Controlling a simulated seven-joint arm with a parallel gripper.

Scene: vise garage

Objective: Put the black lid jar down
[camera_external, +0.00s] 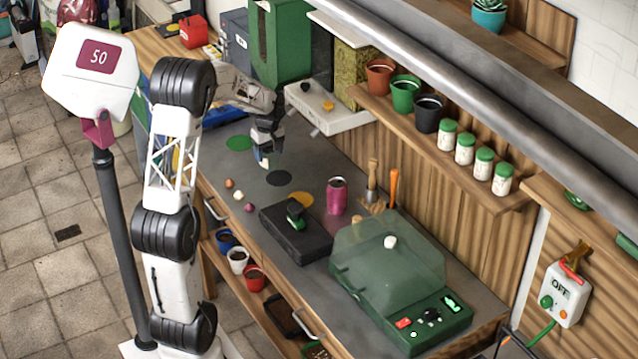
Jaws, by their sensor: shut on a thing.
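My gripper (266,146) is above the far left part of the grey worktop (335,225), near a green disc and a black disc. It is shut on a small, partly hidden thing with a whitish part showing below the fingers, which I take to be the black lid jar (264,161). The lid cannot be made out. Whether the jar touches the worktop cannot be told from this view.
A green disc (239,143), black disc (278,178) and orange disc (299,199) lie on the worktop. Nearby are small bulbs (238,195), a black box (296,240), a pink can (337,195) and a green-lidded case (390,265). Several green-lidded jars (465,149) stand on the shelf.

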